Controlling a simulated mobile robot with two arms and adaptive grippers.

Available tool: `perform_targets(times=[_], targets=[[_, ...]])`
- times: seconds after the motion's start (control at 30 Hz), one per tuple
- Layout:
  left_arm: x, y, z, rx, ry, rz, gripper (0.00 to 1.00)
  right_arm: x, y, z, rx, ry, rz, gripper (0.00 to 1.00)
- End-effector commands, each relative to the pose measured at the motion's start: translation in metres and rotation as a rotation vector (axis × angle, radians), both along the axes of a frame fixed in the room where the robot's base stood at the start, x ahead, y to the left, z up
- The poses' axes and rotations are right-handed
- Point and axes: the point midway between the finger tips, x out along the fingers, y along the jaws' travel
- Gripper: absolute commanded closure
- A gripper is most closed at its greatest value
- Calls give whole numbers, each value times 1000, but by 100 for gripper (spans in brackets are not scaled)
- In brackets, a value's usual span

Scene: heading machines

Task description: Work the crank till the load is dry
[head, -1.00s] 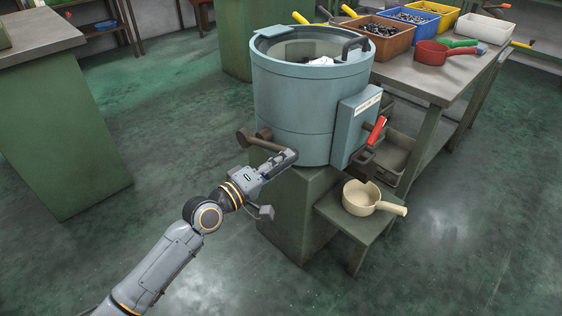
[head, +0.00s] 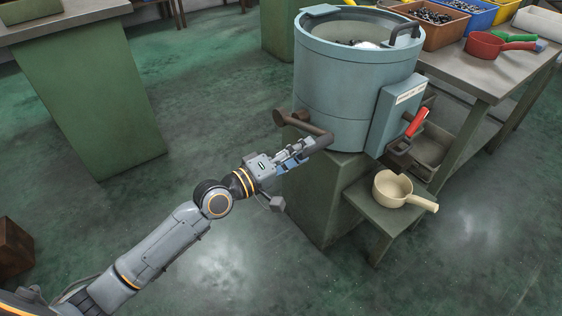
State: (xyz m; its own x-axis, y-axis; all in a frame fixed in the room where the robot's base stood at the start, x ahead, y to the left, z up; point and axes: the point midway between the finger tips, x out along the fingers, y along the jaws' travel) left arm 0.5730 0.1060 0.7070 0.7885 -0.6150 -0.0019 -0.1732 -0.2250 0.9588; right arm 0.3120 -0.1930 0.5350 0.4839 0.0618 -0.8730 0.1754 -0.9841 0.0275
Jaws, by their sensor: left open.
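The blue-grey drum machine (head: 345,95) stands on a green pedestal. Its brown crank (head: 312,128) sticks out low on the left side, with a round knob at the left and an arm sloping down to the right. My left gripper (head: 306,148) is open, just below and left of the crank arm's lower right end. I cannot tell whether it touches the crank. My right gripper is out of view.
A red-handled lever (head: 416,122) is on the drum's control box. A cream scoop pan (head: 393,188) sits on a low green stand (head: 382,218). A workbench (head: 480,77) with bins and a red pan (head: 490,46) is at right.

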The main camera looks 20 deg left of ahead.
Motion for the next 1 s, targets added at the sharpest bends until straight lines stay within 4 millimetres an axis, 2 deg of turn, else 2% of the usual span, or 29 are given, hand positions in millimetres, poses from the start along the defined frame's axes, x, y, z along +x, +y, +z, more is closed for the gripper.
perform_targets(times=[0.03,0.2,0.4,1.0], targets=[[-10,8,-2,5,3,-1,50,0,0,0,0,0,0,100],[-38,29,-2,6,3,-1,50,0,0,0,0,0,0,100],[-54,42,-1,2,0,-1,50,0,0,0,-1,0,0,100],[-57,43,-1,3,-1,-2,50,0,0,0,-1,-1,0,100]])
